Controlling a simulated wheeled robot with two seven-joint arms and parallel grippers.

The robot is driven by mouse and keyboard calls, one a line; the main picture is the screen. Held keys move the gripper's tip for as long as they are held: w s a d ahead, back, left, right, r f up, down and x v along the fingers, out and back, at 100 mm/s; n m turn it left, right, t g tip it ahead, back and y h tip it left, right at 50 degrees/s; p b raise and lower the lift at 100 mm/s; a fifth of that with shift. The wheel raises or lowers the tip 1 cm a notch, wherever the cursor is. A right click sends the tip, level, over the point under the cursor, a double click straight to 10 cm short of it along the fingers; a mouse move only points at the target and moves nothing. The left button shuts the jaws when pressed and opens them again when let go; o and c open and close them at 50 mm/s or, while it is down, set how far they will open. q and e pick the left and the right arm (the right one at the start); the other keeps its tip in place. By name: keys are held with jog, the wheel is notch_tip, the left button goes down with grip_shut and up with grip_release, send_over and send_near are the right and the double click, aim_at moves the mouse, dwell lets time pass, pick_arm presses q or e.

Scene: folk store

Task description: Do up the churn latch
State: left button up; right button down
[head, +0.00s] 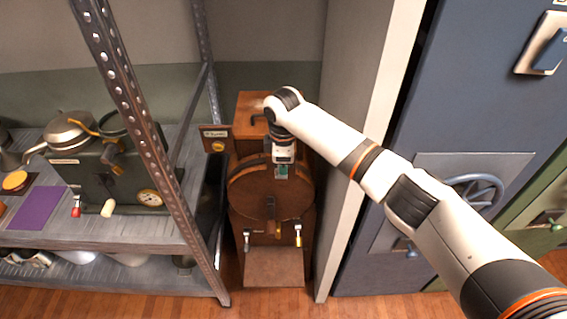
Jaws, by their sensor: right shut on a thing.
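The churn (255,196) is a round, drum-like body of brown wood with a dark band, standing on a wooden frame between the shelf and a pale wall panel. My right gripper (282,173) reaches down from the right to the upper right of the churn's round face. It is shut on a small part there, which looks like the churn latch but is mostly hidden by the fingers. I cannot tell how the latch sits. My left gripper is not in view.
A metal shelf (120,236) with a riveted post stands at left, holding a dark green machine (120,180) and a purple cloth (37,208). A blue door with a handwheel (473,192) is at right. Two small levers (298,236) are low on the churn's front.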

aim_at(284, 178)
jog(key=shift+s+f, duration=0.1)
jog(key=shift+s+f+t+p, duration=0.35)
jog(key=shift+f+t+p, duration=0.1)
jog(key=shift+t+p, duration=0.4)
jog(key=shift+s+f+t, duration=0.2)
jog(key=shift+f+t, duration=0.35)
jog(key=shift+t, duration=0.4)
jog(key=shift+s+f+t, duration=0.1)
jog(key=shift+f+t, duration=0.6)
jog(key=shift+t, duration=0.2)
jog(key=shift+w+f+t+b, duration=0.3)
jog(key=shift+f+t+b, duration=0.55)
jog(key=shift+t+b, duration=1.15)
jog(key=shift+w+f+t+b, duration=0.35)
jog(key=shift+f+t+b, duration=0.65)
jog(key=shift+b, duration=1.85)
jog(key=shift+w+f+t+b, duration=0.3)
jog(key=shift+f+t+b, duration=0.4)
jog(key=shift+t+b, duration=1.35)
jog(key=shift+g+b, duration=0.3)
jog(key=shift+g, duration=0.05)
